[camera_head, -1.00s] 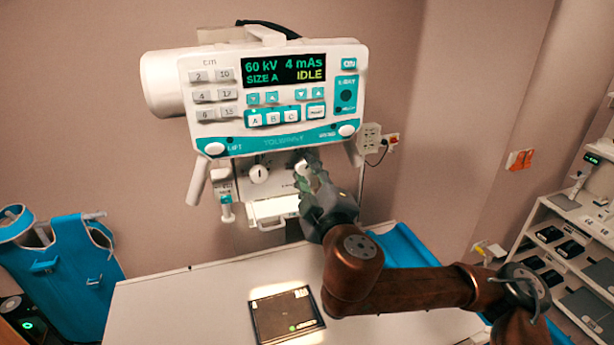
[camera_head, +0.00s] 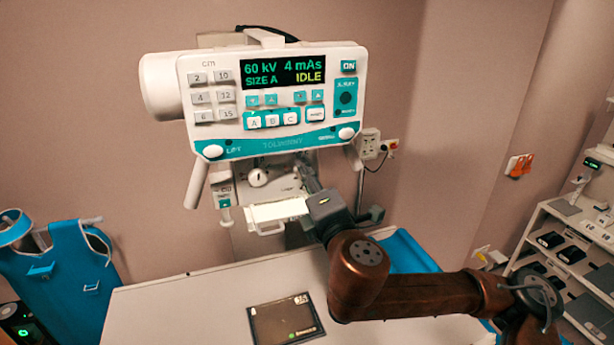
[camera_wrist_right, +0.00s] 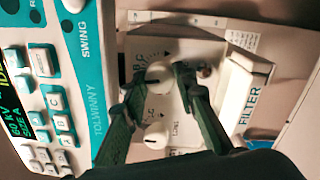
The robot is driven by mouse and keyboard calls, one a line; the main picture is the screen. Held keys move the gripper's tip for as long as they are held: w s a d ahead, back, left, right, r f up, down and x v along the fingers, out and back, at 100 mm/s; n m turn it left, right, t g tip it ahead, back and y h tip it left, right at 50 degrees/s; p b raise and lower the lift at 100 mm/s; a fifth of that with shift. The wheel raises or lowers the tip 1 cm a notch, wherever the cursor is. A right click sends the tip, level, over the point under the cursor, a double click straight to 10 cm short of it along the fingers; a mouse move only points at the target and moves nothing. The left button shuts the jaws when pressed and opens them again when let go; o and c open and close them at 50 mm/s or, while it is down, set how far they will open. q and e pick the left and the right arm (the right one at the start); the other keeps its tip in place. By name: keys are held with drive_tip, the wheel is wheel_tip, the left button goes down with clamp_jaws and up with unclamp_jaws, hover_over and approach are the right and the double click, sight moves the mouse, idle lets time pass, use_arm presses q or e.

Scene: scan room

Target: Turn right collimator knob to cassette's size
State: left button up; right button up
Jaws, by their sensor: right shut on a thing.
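The right collimator knob (camera_wrist_right: 159,75) is round and white; it shows between my right gripper's fingertips (camera_wrist_right: 158,78) in the wrist view, with a finger on either side. In the head view, my right gripper (camera_head: 304,168) reaches up to the collimator front under the console and hides this knob. The left collimator knob (camera_head: 258,177) is free, with a dark pointer line; it also shows in the wrist view (camera_wrist_right: 156,135). The dark cassette (camera_head: 285,319) lies flat on the table. The console display (camera_head: 284,71) reads SIZE A and IDLE. My left gripper is out of view.
The white filter holder (camera_head: 277,212) juts out below the knobs, close beside my right gripper. The console (camera_head: 225,133) overhangs from above. The white table (camera_head: 190,310) is mostly clear. A blue apron (camera_head: 70,270) hangs left; a shelf rack (camera_head: 535,235) stands right.

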drive_tip(key=shift+n, duration=0.7)
drive_tip(key=shift+f, duration=0.1)
drive_tip(key=o, duration=1.2)
drive_tip(key=shift+c, duration=0.2)
drive_tip(key=shift+s, duration=0.1)
drive_tip(key=v, duration=0.7)
drive_tip(key=shift+s, duration=0.15)
drive_tip(key=shift+d, duration=0.15)
